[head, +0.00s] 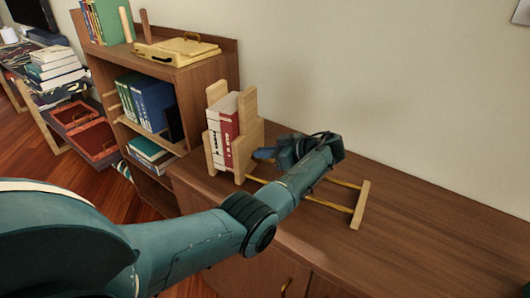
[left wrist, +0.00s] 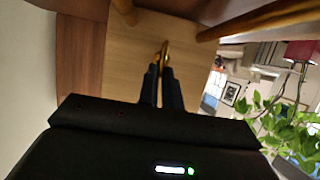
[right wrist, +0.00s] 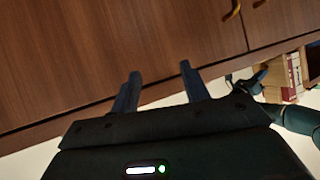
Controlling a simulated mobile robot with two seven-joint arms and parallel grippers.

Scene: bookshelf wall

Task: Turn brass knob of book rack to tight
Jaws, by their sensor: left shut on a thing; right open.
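The light-wood book rack (head: 249,104) stands on the brown cabinet top, with white and red books (head: 228,132) upright between its panels. Its two rails run right to an end bar (head: 361,205). My left gripper (head: 264,153) is at the right face of the rack's panel. In the left wrist view the left fingers (left wrist: 161,72) are closed on the brass knob (left wrist: 164,49), which sticks out from the wooden panel (left wrist: 140,42). The knob is hidden in the head view. My right gripper (right wrist: 160,70) is open and empty in front of the cabinet doors.
A shelf unit (head: 195,76) with books and a yellow case (head: 176,50) stands left of the rack. The cabinet top (head: 440,215) is bare to the right. Cabinet door handles (right wrist: 232,10) show in the right wrist view. A plant (left wrist: 290,125) shows in the left wrist view.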

